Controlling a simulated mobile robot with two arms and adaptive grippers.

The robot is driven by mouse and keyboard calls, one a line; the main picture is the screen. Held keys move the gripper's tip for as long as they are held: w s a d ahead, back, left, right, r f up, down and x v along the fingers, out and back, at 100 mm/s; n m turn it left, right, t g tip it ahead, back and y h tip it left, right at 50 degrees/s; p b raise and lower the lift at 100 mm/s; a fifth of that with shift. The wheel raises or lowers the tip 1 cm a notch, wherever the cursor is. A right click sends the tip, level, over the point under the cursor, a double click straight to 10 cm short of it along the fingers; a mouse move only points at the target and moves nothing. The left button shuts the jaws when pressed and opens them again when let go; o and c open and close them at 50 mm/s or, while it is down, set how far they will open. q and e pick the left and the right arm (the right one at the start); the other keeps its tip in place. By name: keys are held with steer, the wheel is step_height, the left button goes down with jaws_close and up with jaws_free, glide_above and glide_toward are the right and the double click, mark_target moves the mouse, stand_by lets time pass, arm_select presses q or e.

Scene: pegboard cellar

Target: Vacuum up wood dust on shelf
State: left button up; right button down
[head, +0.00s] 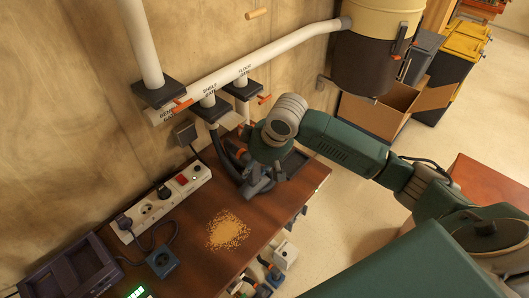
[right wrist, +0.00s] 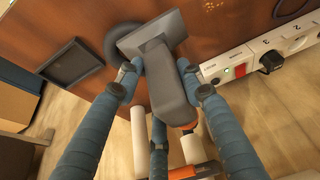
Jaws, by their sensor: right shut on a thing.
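The wood dust (head: 228,231) is a yellowish patch on the brown shelf (head: 190,262); a bit of it shows at the top of the right wrist view (right wrist: 212,5). My right gripper (head: 258,180) is over the shelf, just beyond and right of the dust. Its fingers (right wrist: 165,80) are shut on the grey vacuum nozzle (right wrist: 172,75), whose wide flat mouth is close to the shelf surface. Whether the mouth touches the shelf is unclear. The dark hose (head: 227,155) runs from the nozzle area up to the shelf gate (head: 209,108). My left gripper is out of view.
A white power strip (head: 158,205) with plugs and a red switch lies along the wall side. A dark tray (head: 66,279) and a green-lit display (head: 136,293) are at the near left. Gates with orange handles are on the wall pipe (head: 270,53). A cardboard box (head: 375,117) stands beyond.

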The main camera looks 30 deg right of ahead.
steer(key=s+a+p, duration=0.4)
steer(key=a+p, duration=0.1)
steer(key=a, duration=0.9)
steer(key=shift+s, duration=0.15)
steer(key=shift+d+f, duration=0.1)
steer(key=shift+f, duration=0.05)
steer(key=shift+f, duration=1.55)
steer(key=s+d, duration=0.3)
steer(key=s, duration=0.4)
steer(key=shift+s, duration=0.25)
stand_by(0.5)
